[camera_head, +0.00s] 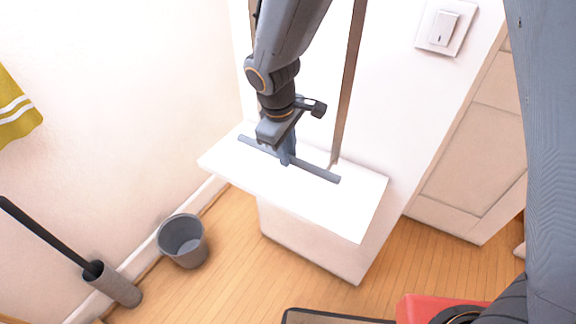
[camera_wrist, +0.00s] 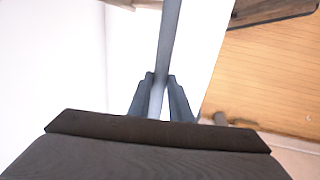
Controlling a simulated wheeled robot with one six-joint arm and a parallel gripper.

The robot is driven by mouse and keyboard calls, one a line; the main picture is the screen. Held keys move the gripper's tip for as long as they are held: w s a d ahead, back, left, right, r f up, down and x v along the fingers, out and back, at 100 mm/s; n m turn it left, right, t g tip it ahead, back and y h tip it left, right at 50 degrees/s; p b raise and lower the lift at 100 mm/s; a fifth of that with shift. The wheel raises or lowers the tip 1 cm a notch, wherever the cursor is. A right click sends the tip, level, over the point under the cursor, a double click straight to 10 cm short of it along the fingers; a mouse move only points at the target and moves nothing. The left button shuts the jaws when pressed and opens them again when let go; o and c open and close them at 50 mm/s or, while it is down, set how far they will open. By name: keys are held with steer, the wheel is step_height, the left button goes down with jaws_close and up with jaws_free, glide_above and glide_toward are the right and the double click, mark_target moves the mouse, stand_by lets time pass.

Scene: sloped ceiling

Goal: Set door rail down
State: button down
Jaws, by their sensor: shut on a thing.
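The door rail (camera_head: 315,172) is a thin grey-blue bar. In the head view it lies lengthwise over a white shelf top (camera_head: 345,208), at or just above its surface; I cannot tell whether it touches. My gripper (camera_head: 287,158) points down and is shut around the rail near its middle. In the wrist view, the rail (camera_wrist: 170,40) runs up the picture from between my gripper's fingers (camera_wrist: 161,98), with the white surface behind it. The part of the rail under the fingers is hidden.
A mirror-like frame (camera_head: 350,75) stands against the wall behind the shelf. A grey bin (camera_head: 183,241) and a dark-handled brush holder (camera_head: 115,284) stand on the wooden floor at left. A light switch (camera_head: 445,27) is on the wall. The shelf's front half is clear.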

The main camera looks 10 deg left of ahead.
mark_target(288, 177)
steer(key=shift+f, duration=2.6)
steer(key=shift+f, duration=0.1)
steer(key=c, duration=1.9)
jaws_free()
step_height(288, 177, up, 12)
steer(key=s+b, duration=0.1)
steer(key=s, duration=0.1)
steer(key=shift+a, duration=0.45)
steer(key=shift+s, duration=0.2)
